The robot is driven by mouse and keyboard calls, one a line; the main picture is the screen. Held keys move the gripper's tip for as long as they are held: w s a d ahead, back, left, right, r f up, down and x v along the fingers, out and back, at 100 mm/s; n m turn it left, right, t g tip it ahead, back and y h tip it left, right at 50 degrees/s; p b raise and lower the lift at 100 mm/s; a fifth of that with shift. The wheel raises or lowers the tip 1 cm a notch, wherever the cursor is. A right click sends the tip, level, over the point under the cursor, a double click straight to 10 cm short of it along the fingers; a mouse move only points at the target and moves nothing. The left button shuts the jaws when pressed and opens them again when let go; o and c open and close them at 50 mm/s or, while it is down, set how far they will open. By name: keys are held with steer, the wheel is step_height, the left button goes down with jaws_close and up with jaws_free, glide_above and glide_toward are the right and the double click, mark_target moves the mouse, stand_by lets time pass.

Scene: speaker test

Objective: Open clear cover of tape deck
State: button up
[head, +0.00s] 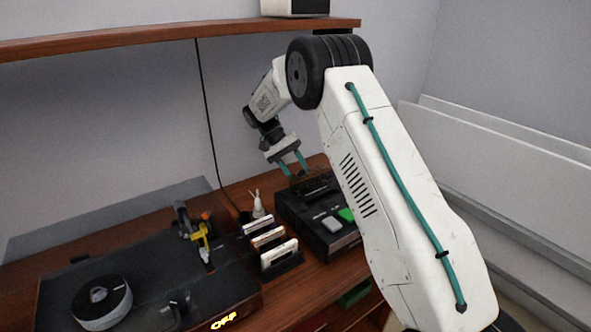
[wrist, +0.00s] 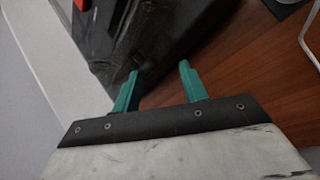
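The black tape deck (head: 292,212) sits on the wooden desk, partly behind my arm, with a green button and a grey button on its front part. In the wrist view a dark body (wrist: 150,38), apparently the deck, lies just beyond the fingers. I cannot clearly make out its clear cover or tell how far it is raised. My gripper (head: 293,167) is above the back of the deck. In the wrist view its two teal fingers (wrist: 158,84) are apart with nothing visible held between them. Whether a finger touches the deck cannot be told.
Several cassettes stand in a rack (head: 287,265) left of the deck, with a small white bottle (head: 258,207) behind. A dark machine (head: 150,262) with a tape roll (head: 102,300) fills the left. A wooden shelf (head: 150,36) hangs above; a black cable runs down the wall.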

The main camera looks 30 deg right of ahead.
steer(key=shift+r, duration=0.1)
steer(key=v, duration=0.7)
steer(key=shift+w+a+r, duration=0.15)
steer(key=shift+w+r, duration=0.05)
steer(key=s+a+r+n+t+y, duration=0.1)
steer(key=s+r, duration=0.3)
steer(key=s, duration=1.2)
steer(key=s+a+r+n+t+y, duration=0.2)
steer(key=s+a+r+n+t, duration=0.1)
steer(key=s, duration=1.3)
steer(key=s+a+r+n+t+y, duration=0.1)
steer(key=s+r+t, duration=0.2)
steer(key=s, duration=1.3)
steer(key=shift+a+r+n+t, duration=0.4)
steer(key=shift+r, duration=0.55)
